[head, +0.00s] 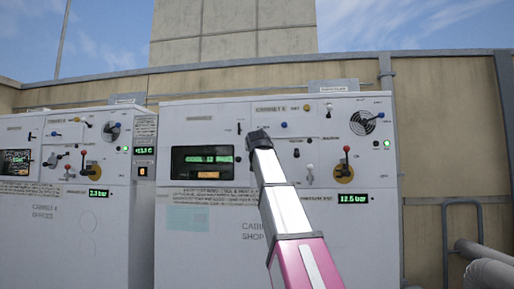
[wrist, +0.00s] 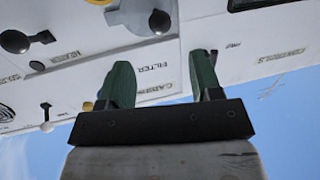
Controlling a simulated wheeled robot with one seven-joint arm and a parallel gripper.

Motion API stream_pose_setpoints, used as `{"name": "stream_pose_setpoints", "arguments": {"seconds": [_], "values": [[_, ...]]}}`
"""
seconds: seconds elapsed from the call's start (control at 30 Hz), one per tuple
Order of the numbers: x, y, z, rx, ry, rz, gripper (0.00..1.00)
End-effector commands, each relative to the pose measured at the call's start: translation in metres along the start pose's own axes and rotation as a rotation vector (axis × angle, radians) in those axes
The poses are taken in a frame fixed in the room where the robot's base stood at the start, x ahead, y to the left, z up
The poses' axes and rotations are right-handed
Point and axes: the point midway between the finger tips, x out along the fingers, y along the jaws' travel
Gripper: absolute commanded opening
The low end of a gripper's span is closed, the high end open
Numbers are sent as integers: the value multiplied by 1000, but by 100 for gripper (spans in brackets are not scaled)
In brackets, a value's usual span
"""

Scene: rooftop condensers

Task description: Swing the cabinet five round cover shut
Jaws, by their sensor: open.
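The right-hand cabinet (head: 230,235), with "CABINET" and "SHOP" lettering, fills the middle of the head view; its number is hard to read. A round dark grille (head: 362,123) with a blue knob beside it sits at its upper right. I cannot tell whether a cover there stands open. My arm reaches up in front of the panel, its dark end near the panel's middle; the fingers are hidden in the head view. In the wrist view my gripper (wrist: 162,82) has two green fingers apart, with nothing between them, near the "FILTER" label.
A left cabinet (head: 60,235) with a similar panel and its own round fitting (head: 111,131) stands alongside. Several levers and knobs stick out of the right panel, including a red-knobbed lever (head: 346,160). Pipes (head: 488,270) lie at the lower right.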

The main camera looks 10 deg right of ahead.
Motion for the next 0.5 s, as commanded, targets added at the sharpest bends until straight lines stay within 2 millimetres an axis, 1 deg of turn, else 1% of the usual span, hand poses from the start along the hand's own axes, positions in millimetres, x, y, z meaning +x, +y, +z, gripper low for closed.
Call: {"name": "stream_pose_setpoints", "arguments": {"seconds": [0.17,0.5], "values": [[23,0,-1,0,-2,1,59],[82,-1,-1,0,-2,0,59]]}}
